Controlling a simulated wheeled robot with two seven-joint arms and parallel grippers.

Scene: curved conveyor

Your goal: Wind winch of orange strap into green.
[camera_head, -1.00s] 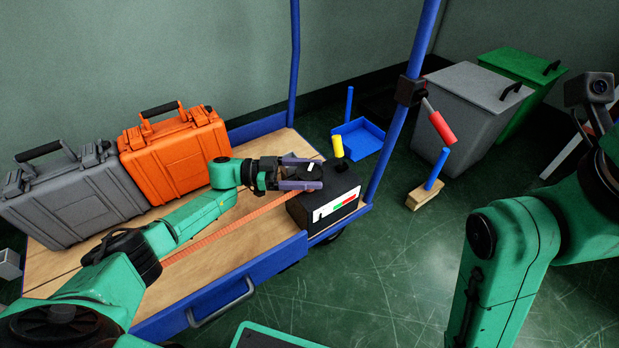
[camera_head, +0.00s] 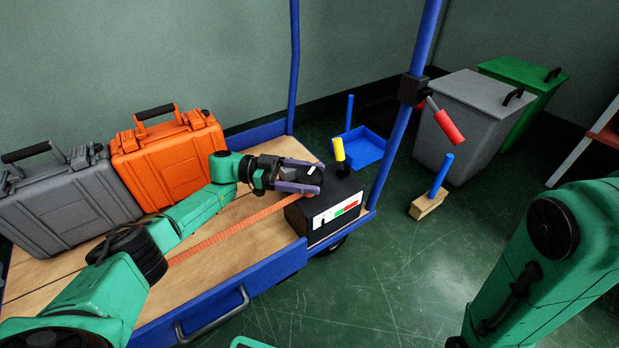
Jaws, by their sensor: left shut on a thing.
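The winch (camera_head: 331,217) is a black box at the right end of the cart. A yellow-gripped handle (camera_head: 338,149) stands on its top. Its front gauge (camera_head: 335,213) has white, green and red zones; a small dark mark shows in the white part at left. The orange strap (camera_head: 230,232) runs along the deck to the winch and looks straight. My left gripper (camera_head: 308,180) is at the winch's upper left, its fingers around a dark part there; the exact grip is partly hidden. My right arm (camera_head: 550,255) shows at the right, with its gripper out of view.
An orange case (camera_head: 170,160) and a grey case (camera_head: 65,205) stand on the cart deck. A blue post (camera_head: 394,145) with a red-gripped lever (camera_head: 449,126) rises behind the winch. Grey (camera_head: 470,120) and green bins (camera_head: 530,80) stand behind.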

